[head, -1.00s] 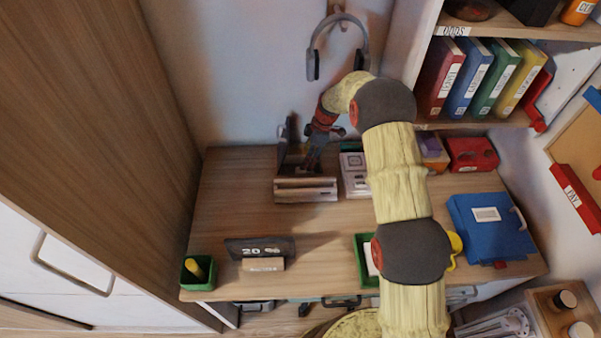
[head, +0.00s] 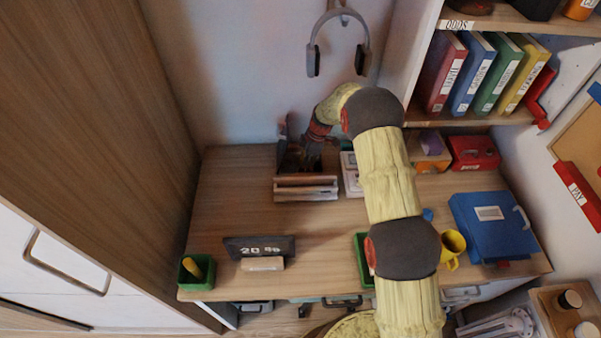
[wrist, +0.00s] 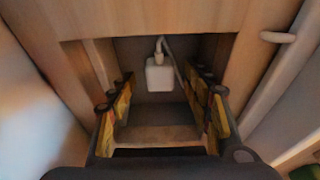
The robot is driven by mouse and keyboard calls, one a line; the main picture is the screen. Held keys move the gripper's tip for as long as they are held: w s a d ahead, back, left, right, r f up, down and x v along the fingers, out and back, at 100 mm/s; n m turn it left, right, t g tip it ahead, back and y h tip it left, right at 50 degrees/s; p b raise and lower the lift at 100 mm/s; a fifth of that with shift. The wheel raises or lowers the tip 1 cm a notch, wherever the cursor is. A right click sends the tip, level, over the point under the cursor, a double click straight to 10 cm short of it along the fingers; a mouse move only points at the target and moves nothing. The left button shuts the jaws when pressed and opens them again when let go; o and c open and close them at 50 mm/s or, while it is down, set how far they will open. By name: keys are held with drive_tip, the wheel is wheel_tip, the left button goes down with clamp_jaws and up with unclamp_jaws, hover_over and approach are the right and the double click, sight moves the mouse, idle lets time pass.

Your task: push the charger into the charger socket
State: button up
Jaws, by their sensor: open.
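A small white block with a cord at its top, which looks like the charger (wrist: 159,76), sits in a dark compartment of a wooden holder (wrist: 150,22). In the wrist view my gripper (wrist: 167,90) is open, with one yellow-and-red finger on each side of the block and nothing held. In the head view my gripper (head: 311,160) reaches down into the wooden holder (head: 306,190) at the back of the desk, its fingertips hidden. A white panel (head: 351,177) stands just right of the holder, partly behind my arm. I cannot tell whether it is the socket.
A clock (head: 262,248) and a green cup (head: 196,272) stand at the desk front. A blue case (head: 488,228), yellow mug (head: 452,247) and red box (head: 473,152) are on the right. Headphones (head: 338,42) hang above. The left desk top is clear.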

drive_tip(key=shift+x, duration=0.8)
drive_tip(key=c, duration=0.3)
drive_tip(key=c, duration=0.8)
drive_tip(key=shift+c, duration=0.3)
drive_tip(key=shift+r, duration=0.1)
wheel_tip(320, 180, up, 10)
drive_tip(key=p, duration=0.2)
drive_tip(key=shift+p, duration=0.35)
